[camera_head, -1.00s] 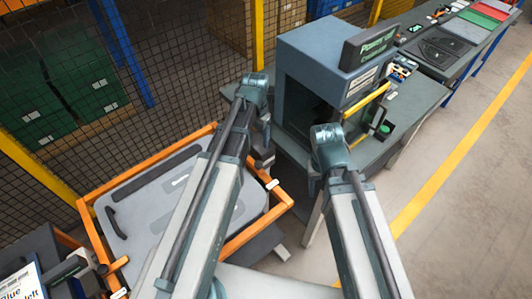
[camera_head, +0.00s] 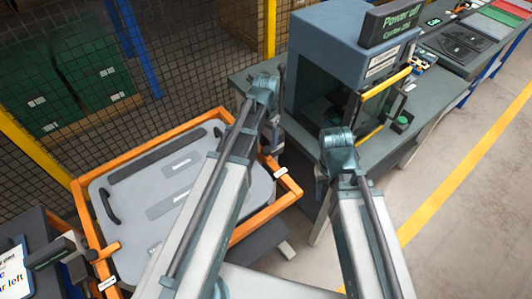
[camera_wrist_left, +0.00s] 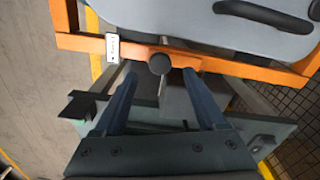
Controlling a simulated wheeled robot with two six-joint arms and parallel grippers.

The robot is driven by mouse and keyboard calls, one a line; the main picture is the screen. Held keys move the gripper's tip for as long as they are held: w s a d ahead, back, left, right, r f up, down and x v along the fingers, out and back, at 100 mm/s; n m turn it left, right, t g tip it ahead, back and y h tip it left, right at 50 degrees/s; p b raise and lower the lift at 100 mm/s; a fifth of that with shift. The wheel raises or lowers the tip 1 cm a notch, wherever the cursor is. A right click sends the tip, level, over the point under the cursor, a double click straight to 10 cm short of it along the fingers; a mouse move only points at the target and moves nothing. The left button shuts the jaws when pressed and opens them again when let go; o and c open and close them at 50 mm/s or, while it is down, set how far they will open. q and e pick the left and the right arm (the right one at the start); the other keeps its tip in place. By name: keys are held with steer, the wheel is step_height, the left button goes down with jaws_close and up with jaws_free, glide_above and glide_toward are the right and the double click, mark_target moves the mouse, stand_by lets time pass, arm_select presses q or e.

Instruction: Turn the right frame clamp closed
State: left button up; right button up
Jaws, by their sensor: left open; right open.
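The right frame clamp shows in the left wrist view as a dark round knob (camera_wrist_left: 160,63) at the orange frame's edge, beside a small white label (camera_wrist_left: 118,48). A thin rod shows below the knob. My left gripper (camera_wrist_left: 160,75) is open, its two blue fingers on either side of the knob; I cannot tell whether they touch it. In the head view the left gripper (camera_head: 276,138) is over the right side of the orange frame (camera_head: 245,227), and the clamp is mostly hidden. My right gripper (camera_head: 321,184) is apart from the frame, mostly hidden behind its wrist.
A grey door panel (camera_head: 130,235) lies in the orange frame. A blue-grey machine (camera_head: 330,60) with a yellow handle stands on a bench right of the frame. Mesh fencing (camera_head: 190,60) is behind. Open floor (camera_head: 475,210) lies at the right.

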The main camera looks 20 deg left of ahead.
mark_target(266, 150)
arm_select(q)
step_height(266, 150, down, 4)
steer(key=b, duration=0.3)
steer(key=shift+f, duration=0.1)
steer(key=shift+c, duration=0.2)
jaws_close()
stand_by(1.0)
